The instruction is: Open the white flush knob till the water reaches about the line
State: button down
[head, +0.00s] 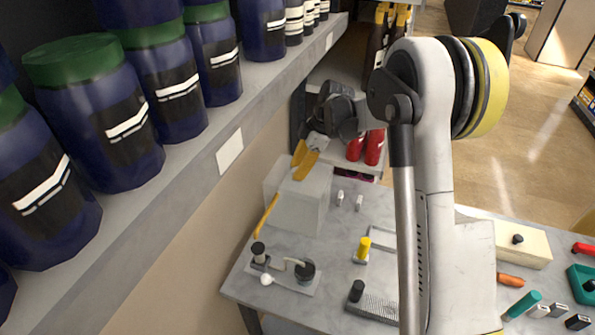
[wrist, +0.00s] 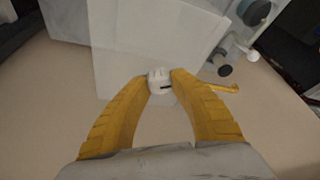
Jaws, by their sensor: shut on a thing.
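My gripper (wrist: 161,82) is shut on a small white knob (wrist: 158,77), with one yellow finger on each side of it. The knob has a dark slot or mark on its side. It sits against the pale face of a white box-like tank (wrist: 118,45). In the head view, my gripper (head: 303,166) is at the upper part of the white tank (head: 297,210), and the knob cannot be made out there. No water and no level line can be seen in either view.
A thin yellow bar (head: 266,214) sticks out at the tank's left side. A small pump-like fixture (head: 285,267) with a white ball stands in front on the grey bench (head: 345,235). A shelf (head: 190,180) of blue jars runs along the left. Red bottles (head: 374,147) stand behind.

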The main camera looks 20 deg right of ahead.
jog(key=m+t, duration=0.1)
jog(key=m, duration=0.1)
jog(key=m+h+b, duration=0.1)
jog(key=m, duration=0.2)
jog(key=shift+t, duration=0.4)
jog(key=shift+m, duration=0.3)
jog(key=c, duration=1.1)
grip_release()
jog(key=v, duration=1.2)
